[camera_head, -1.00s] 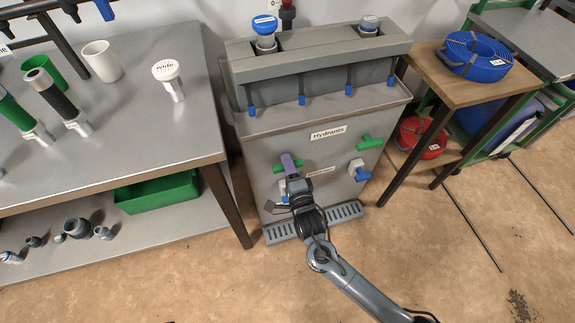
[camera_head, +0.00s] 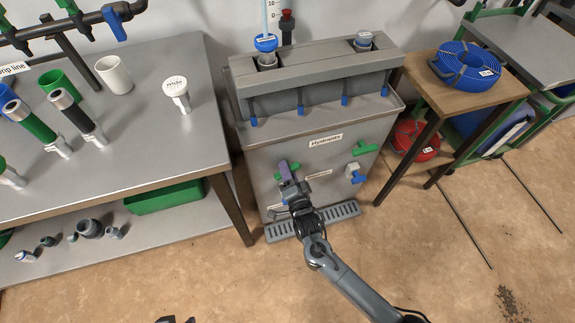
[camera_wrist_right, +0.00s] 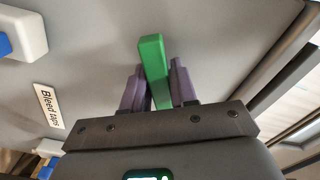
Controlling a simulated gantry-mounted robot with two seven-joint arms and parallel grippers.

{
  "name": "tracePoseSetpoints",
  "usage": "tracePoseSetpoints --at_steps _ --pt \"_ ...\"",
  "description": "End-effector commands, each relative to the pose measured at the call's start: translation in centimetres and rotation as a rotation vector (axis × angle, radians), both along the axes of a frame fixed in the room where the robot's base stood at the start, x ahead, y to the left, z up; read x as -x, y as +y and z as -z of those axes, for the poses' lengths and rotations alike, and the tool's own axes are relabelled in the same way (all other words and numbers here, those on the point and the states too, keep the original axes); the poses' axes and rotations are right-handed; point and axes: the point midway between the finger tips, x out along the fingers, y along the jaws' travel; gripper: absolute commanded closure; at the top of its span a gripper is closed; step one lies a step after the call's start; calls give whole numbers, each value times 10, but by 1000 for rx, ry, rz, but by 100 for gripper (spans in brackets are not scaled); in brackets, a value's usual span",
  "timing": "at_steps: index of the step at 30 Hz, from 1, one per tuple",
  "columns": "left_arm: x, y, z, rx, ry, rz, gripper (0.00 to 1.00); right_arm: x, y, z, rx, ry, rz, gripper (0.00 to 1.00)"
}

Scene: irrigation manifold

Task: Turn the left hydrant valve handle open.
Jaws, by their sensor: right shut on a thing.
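The grey hydrant cabinet (camera_head: 322,185) carries a "Hydrants" label (camera_head: 326,140). The left green valve handle (camera_wrist_right: 153,70) sits between the two purple fingers of my right gripper (camera_wrist_right: 152,85) in the right wrist view, and the fingers are shut on it. In the head view my right gripper (camera_head: 287,170) is at the cabinet's left front and covers most of this handle. The right green valve handle (camera_head: 365,147) stands free, further right. A dark tip at the bottom edge (camera_head: 175,320) may be my left gripper; its jaws cannot be made out.
Blue-handled bleed taps sit below; the right one (camera_head: 356,174) is uncovered. A steel bench (camera_head: 160,135) with pipe parts stands left. A wooden side table (camera_head: 458,92) with a blue hose coil (camera_head: 468,64) stands right. A drain grate (camera_head: 335,215) lies at the cabinet's foot.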

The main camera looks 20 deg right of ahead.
Motion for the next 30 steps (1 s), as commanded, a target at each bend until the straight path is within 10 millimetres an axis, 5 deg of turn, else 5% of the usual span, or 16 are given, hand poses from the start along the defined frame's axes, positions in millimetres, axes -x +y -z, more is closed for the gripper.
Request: tracePoseSetpoints --at_steps 12,30 --pt "0 -3 -42 12 0 -8 57 0 0 -3 396 28 -1 100" --pt "0 -1 -75 4 1 -3 57 0 0 0 931 63 -3 100"
